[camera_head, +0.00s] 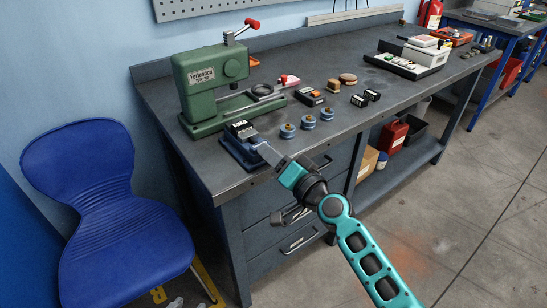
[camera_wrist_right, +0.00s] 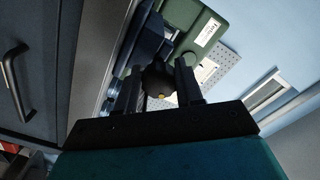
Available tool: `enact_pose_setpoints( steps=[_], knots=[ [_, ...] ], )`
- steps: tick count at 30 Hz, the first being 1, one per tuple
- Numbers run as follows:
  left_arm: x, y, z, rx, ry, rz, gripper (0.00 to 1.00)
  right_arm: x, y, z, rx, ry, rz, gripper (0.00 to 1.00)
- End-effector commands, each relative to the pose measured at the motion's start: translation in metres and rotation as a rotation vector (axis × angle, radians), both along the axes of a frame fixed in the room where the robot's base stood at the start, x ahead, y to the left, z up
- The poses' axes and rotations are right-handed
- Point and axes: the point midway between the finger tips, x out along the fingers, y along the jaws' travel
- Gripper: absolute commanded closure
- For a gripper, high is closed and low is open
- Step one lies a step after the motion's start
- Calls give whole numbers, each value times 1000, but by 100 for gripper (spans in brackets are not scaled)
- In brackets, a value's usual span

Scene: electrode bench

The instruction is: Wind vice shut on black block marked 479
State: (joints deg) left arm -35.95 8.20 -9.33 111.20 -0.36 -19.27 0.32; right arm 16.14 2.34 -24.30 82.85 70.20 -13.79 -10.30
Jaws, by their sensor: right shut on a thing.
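The blue vice (camera_head: 236,156) stands at the bench's near left edge; it also shows in the wrist view (camera_wrist_right: 150,36). A black block (camera_head: 242,130) with a white marking sits at the top of the vice, in its jaws. The number is too small to read, and I cannot tell how tightly the jaws press it. My right gripper (camera_head: 265,149) reaches in from the front right. Its fingers (camera_wrist_right: 159,84) are shut on a dark round vice knob (camera_wrist_right: 158,78) with a yellow centre. My left gripper is out of view.
A green press (camera_head: 205,85) stands close behind the vice. Several blue-grey round pieces (camera_head: 287,131) sit right of it. More dark blocks (camera_head: 310,97) and a tray (camera_head: 402,66) lie further along the bench. A blue chair (camera_head: 120,220) stands at the left.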

Motion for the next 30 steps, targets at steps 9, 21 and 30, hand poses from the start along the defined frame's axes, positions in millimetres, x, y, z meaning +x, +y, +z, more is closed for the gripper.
enact_pose_setpoints(
  steps=[9,21,30],
  knots=[
    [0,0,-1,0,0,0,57,1,-1,0,247,177,-2,94],
    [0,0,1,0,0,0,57,1,-1,-1,529,381,-2,94],
    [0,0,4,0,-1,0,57,1,-1,-2,663,479,-2,94]
  ],
)
